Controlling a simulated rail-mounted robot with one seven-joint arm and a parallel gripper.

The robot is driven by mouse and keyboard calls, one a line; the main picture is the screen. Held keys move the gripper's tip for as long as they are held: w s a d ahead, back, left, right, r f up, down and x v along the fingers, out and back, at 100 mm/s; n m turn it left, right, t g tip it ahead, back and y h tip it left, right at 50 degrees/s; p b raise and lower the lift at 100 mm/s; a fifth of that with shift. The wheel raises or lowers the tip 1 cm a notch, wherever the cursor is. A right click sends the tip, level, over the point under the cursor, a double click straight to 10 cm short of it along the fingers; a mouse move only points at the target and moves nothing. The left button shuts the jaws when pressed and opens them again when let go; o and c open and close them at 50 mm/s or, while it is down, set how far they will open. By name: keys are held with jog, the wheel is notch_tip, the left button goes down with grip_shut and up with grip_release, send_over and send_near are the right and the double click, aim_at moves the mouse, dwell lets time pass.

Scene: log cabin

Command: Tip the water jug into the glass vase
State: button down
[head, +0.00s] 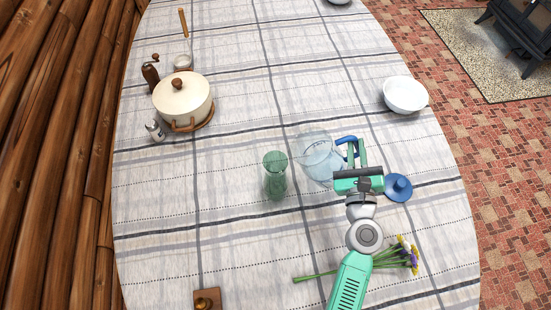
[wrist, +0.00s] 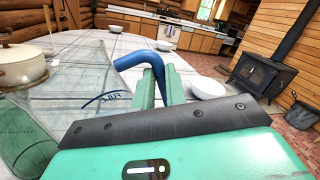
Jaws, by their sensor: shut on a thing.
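The clear water jug (head: 317,158) with a blue handle (head: 346,141) is near the middle of the table. My gripper (head: 356,153) is shut on the handle from the jug's right side. In the wrist view the handle (wrist: 135,59) passes between the fingers (wrist: 160,86), and the jug wall (wrist: 100,112) carries a fill mark. The green glass vase (head: 275,177) stands upright just left of the jug, with a small gap between; it also shows in the wrist view (wrist: 28,140). I cannot tell whether the jug touches the table.
A blue lid (head: 398,188) lies right of my gripper. Cut flowers (head: 385,258) lie beside my arm. A white bowl (head: 405,95) is at right; a cream pot (head: 183,98), mill (head: 151,75) and shaker (head: 155,131) are at left. The tablecloth left of the vase is clear.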

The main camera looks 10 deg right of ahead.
jog(key=a+r+n, duration=0.1)
jog(key=a+r+p, duration=0.1)
jog(key=r, duration=0.1)
jog(key=shift+n, duration=1.3)
jog(key=shift+w+a+r+p, duration=0.1)
jog(key=shift+a+r+p, duration=0.4)
jog(key=shift+r, duration=0.4)
jog(key=shift+a+r+p, duration=0.35)
jog(key=shift+a+r, duration=0.1)
jog(key=shift+r, duration=0.45)
jog(key=shift+a+f+n+t+b, duration=0.1)
jog(key=shift+a+n+t+b, duration=0.2)
jog(key=shift+n+b, duration=0.2)
jog(key=shift+a+r+n+y, duration=0.3)
jog(key=shift+n+y, duration=0.1)
jog(key=shift+n, duration=0.1)
jog(key=a+r+n, duration=0.2)
jog(key=shift+w+a+r+n+t+y, duration=0.1)
jog(key=shift+r+n+t+y, duration=0.2)
jog(key=shift+r+n, duration=0.1)
jog(key=shift+a+r+n, duration=0.55)
jog(key=shift+a+n, duration=0.15)
jog(key=shift+n, duration=0.1)
jog(key=shift+w+a+r+n+y, duration=0.15)
jog(key=shift+a+r+n, duration=0.15)
jog(key=shift+a+n, duration=0.15)
jog(key=shift+s+a+r+n+y, duration=0.15)
jog(key=shift+a+r+n, duration=0.1)
jog(key=shift+a+n, duration=0.15)
jog(key=shift+w, duration=0.1)
